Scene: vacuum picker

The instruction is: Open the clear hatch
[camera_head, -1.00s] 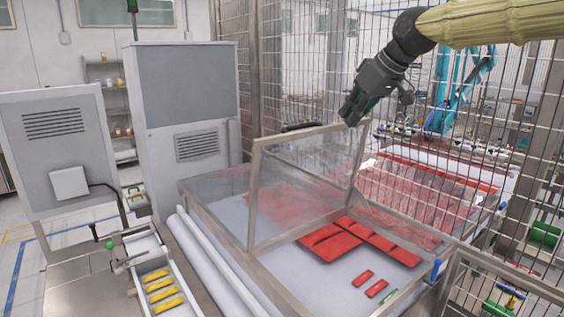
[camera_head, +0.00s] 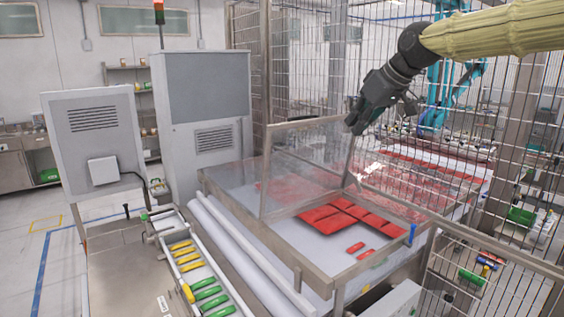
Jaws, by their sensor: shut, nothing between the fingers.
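The clear hatch (camera_head: 308,165) is a see-through panel in a metal frame over the machine bed. It stands raised and tilted up from the bed. My gripper (camera_head: 353,128) is at the hatch's upper right corner, with its fingers shut and nothing between them. It looks very close to the frame there; I cannot tell whether it touches. Under and beside the hatch, red packs (camera_head: 345,216) lie on the white bed surface.
A wire mesh fence (camera_head: 480,150) stands along the right and back. Grey cabinets (camera_head: 205,100) stand at the left. A tray (camera_head: 232,299) with yellow and green items lies at the front left. A metal rail (camera_head: 500,245) crosses the right foreground.

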